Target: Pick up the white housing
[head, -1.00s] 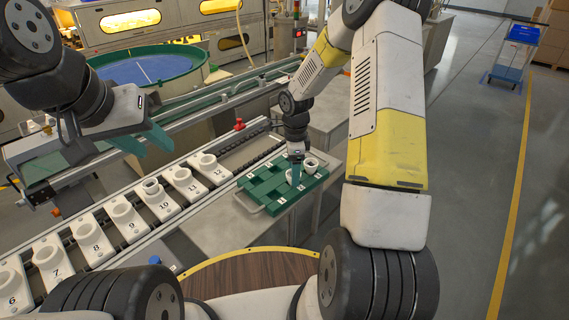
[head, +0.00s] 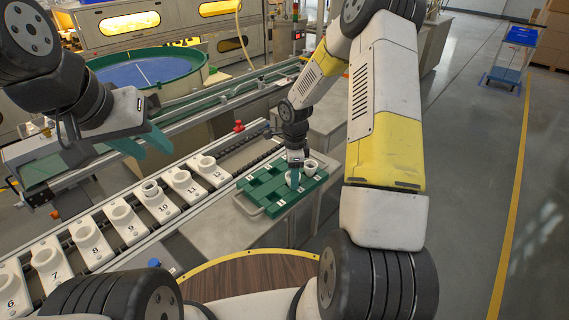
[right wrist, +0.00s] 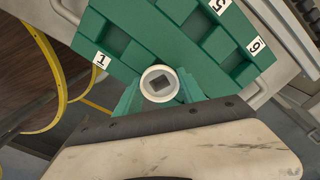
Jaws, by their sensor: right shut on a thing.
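A white round housing (right wrist: 147,76) with a dark square inside its ring sits between the green fingers of my right gripper (right wrist: 158,88) in the right wrist view. The fingers close on its sides. In the head view my right gripper (head: 294,176) points down at the green tray (head: 252,185), and the held housing is mostly hidden behind the fingers. I cannot tell whether it is clear of the tray. A second white cup-shaped housing (head: 310,168) stands in the tray just right of the gripper. My left gripper (head: 144,146) hangs open and empty at the left, above the conveyor.
Several numbered white holders (head: 126,222) line the conveyor left of the tray; the one marked 10 (head: 155,198) bears a darker ring. Number labels mark the tray's pockets, several of them empty. A red knob (head: 239,126) stands behind the tray. A round wooden top (head: 255,275) lies in front.

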